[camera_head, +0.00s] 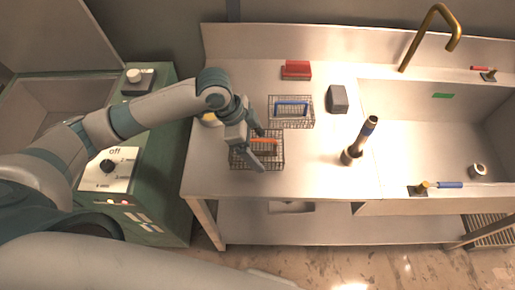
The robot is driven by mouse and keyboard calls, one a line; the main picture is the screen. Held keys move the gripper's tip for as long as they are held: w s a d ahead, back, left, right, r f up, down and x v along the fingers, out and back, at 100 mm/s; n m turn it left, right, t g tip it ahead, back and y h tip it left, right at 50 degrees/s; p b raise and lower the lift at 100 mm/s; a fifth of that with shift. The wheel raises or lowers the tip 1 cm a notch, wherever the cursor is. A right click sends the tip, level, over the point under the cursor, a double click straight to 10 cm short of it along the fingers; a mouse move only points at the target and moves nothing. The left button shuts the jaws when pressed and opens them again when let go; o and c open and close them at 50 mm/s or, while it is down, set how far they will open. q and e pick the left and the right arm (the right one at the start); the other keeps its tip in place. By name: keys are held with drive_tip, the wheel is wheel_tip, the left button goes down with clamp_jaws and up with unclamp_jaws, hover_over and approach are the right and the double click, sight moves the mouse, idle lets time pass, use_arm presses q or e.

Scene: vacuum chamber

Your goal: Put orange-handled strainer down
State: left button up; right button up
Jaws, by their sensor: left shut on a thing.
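The orange-handled strainer (273,161) is a dark wire basket with an orange handle. It is at the left part of the metal counter (320,178). My left gripper (259,149) is over it from the upper left, shut on the strainer at its orange handle. The fingers hide part of the handle and the basket's left side. I cannot tell whether the basket's bottom touches the counter. My right gripper is not in view.
A blue-handled wire strainer (308,119) sits just behind. The sink (420,125) is at right, the green machine (165,165) at left.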

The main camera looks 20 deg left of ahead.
sight(256, 151)
use_arm(q)
drive_tip(key=shift+w+a+f, duration=0.1)
drive_tip(key=shift+w+f, duration=0.15)
drive_tip(key=shift+w, duration=0.1)
drive_tip(key=shift+f, duration=0.1)
wheel_tip(256, 151, down, 3)
drive_tip(key=shift+r+p, duration=0.2)
drive_tip(key=shift+p, duration=0.65)
drive_tip(key=shift+f, duration=0.6)
drive_tip(key=shift+f, duration=0.1)
drive_tip(key=o, duration=1.1)
